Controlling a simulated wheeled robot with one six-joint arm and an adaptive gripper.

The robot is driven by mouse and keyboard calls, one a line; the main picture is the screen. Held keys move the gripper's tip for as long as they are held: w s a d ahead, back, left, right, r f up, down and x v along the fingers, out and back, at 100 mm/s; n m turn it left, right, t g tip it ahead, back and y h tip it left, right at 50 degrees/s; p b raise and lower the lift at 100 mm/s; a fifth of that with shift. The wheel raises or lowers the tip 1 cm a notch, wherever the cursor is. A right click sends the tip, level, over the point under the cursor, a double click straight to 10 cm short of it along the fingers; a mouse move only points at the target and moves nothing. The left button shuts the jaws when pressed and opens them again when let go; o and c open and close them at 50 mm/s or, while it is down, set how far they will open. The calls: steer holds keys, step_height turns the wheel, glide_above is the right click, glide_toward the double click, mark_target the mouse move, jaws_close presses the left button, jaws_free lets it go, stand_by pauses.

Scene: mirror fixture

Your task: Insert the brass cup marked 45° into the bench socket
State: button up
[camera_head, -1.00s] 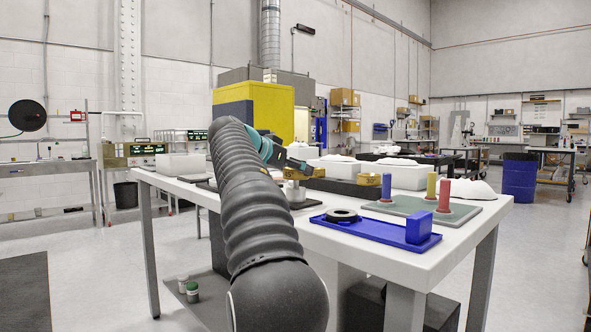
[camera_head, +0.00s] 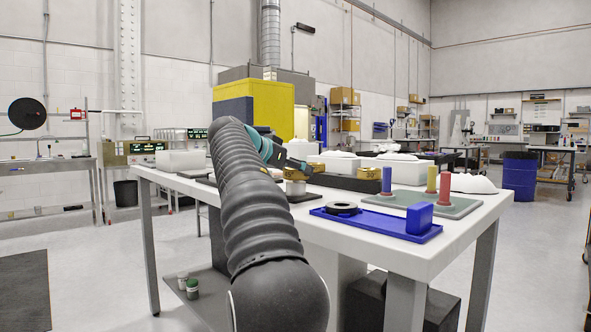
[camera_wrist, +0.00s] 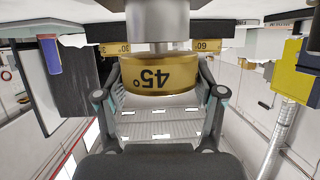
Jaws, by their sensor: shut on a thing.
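The brass cup marked 45° (camera_wrist: 155,78) sits between the fingers of my gripper (camera_wrist: 160,88), which is shut on it. The wrist view is upside down, so its label is inverted. A silver cylinder, the bench socket (camera_wrist: 157,20), lies directly in line with the cup, with a narrower silver neck showing between them. In the head view the brass cup (camera_head: 297,174) is just above the socket (camera_head: 295,188), with my arm hiding part of the gripper. I cannot tell whether the neck has entered the socket.
Other brass cups marked 30° (camera_wrist: 120,48) and 60° (camera_wrist: 205,46) stand behind on a dark block (camera_head: 345,183).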

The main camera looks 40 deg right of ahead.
steer(key=shift+f+b, duration=0.35)
steer(key=shift+f, duration=0.05)
stand_by(0.4)
steer(key=o, duration=1.6)
steer(key=shift+c, duration=0.2)
steer(key=shift+o, duration=0.5)
steer(key=shift+f, duration=0.1)
steer(key=v, duration=1.2)
